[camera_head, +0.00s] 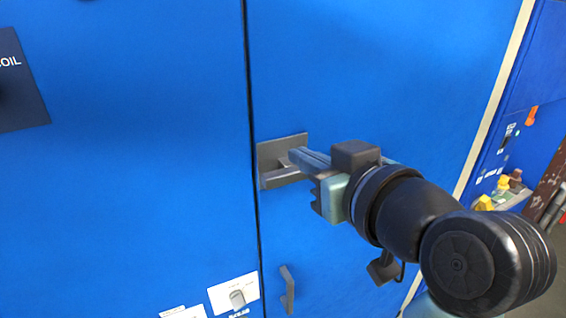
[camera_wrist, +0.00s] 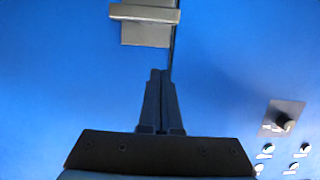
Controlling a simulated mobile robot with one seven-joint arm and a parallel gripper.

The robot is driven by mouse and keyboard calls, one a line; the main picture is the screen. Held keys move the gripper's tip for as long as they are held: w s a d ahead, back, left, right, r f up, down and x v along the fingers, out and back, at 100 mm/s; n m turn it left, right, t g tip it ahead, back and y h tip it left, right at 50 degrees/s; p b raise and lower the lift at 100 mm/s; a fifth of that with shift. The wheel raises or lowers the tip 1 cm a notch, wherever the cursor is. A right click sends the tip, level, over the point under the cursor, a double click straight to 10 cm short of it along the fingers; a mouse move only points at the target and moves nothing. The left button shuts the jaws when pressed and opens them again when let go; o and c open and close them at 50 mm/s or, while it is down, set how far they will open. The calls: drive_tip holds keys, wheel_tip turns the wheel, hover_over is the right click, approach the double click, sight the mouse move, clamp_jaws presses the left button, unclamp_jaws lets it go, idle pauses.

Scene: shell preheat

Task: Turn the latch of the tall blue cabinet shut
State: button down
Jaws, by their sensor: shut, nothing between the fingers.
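The tall blue cabinet (camera_head: 140,130) fills most of the head view, with a dark vertical seam between its door panels. A grey latch (camera_head: 270,153), a plate with a horizontal bar, sits beside the seam. It also shows at the top of the wrist view (camera_wrist: 145,33), its bar lying across the plate. My gripper (camera_head: 300,157) reaches in from the right, its fingertips at the latch's right end in the head view. In the wrist view the fingers (camera_wrist: 160,74) are together and empty, with blue between tips and latch. I cannot tell whether they touch it.
A small grey handle (camera_head: 288,289) sticks out of the door below the latch. A white panel with a knob (camera_head: 237,297) is at lower left. A dark sign (camera_head: 20,95) is at far left.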

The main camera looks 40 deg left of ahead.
drive_tip(key=p, duration=0.3)
hover_over(282, 169)
drive_tip(key=s+d, duration=0.2)
drive_tip(key=f, duration=0.2)
drive_tip(key=shift+s+f, duration=0.1)
drive_tip(key=shift+f, duration=1.8)
